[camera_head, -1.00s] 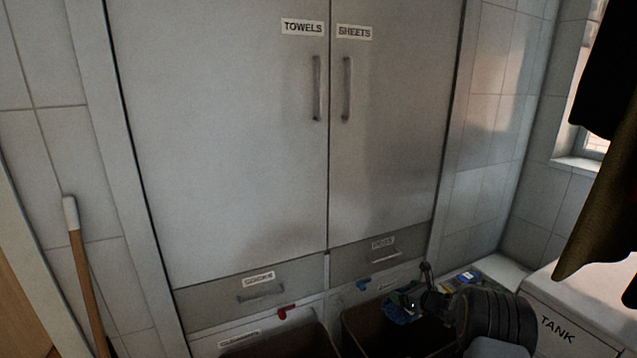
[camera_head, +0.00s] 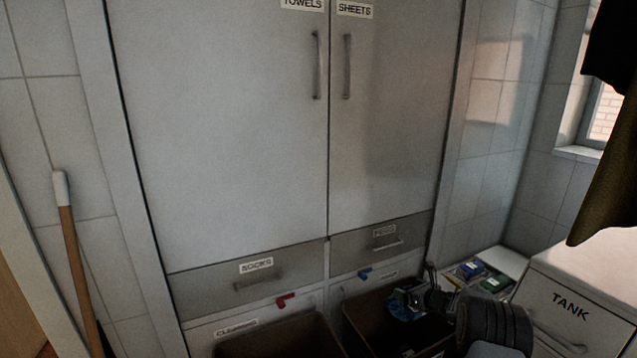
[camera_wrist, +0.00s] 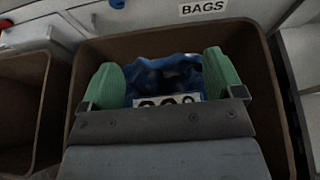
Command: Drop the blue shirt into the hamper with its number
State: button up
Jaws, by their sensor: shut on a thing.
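My gripper (camera_head: 412,297) is shut on the blue shirt (camera_head: 404,310), over the right brown hamper (camera_head: 362,322). In the wrist view, the crumpled blue shirt (camera_wrist: 165,72) sits between the green fingertips of my gripper (camera_wrist: 165,80). A white tag with dark digits (camera_wrist: 168,100) shows on the shirt; its lower part is hidden behind the gripper body, so I cannot read the number. The hamper's brown wall (camera_wrist: 262,75) surrounds the shirt in that view. A second brown hamper (camera_head: 290,335) stands to the left. No number is readable on either hamper.
A BAGS label (camera_wrist: 203,9) is above the right hamper. A CLEANING label (camera_head: 237,328) and red hook (camera_head: 285,299) are by the left one. A white TANK unit (camera_head: 572,305) and a tray with small boxes (camera_head: 480,275) stand at right. A broom handle (camera_head: 72,240) leans left.

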jog(key=shift+f, duration=0.25)
jog(key=o, duration=1.5)
jog(key=shift+r, duration=0.1)
notch_tip(320, 180, up, 7)
jog(key=p, duration=0.4)
jog(key=shift+f, duration=0.2)
jog(key=shift+n+y, duration=0.3)
jog(key=shift+s+a+r+p, duration=2.15)
jog(key=shift+s+r+p, duration=0.55)
jog(key=shift+s+p, duration=1.1)
jog(key=shift+s+a+r+p, duration=2.15)
jog(key=shift+s+r+p, duration=0.8)
jog(key=shift+p, duration=1.5)
jog(key=shift+s+a+r+p, duration=2.15)
jog(key=shift+s+r+p, duration=0.35)
jog(key=shift+s+p, duration=1.4)
jog(key=shift+w, duration=0.25)
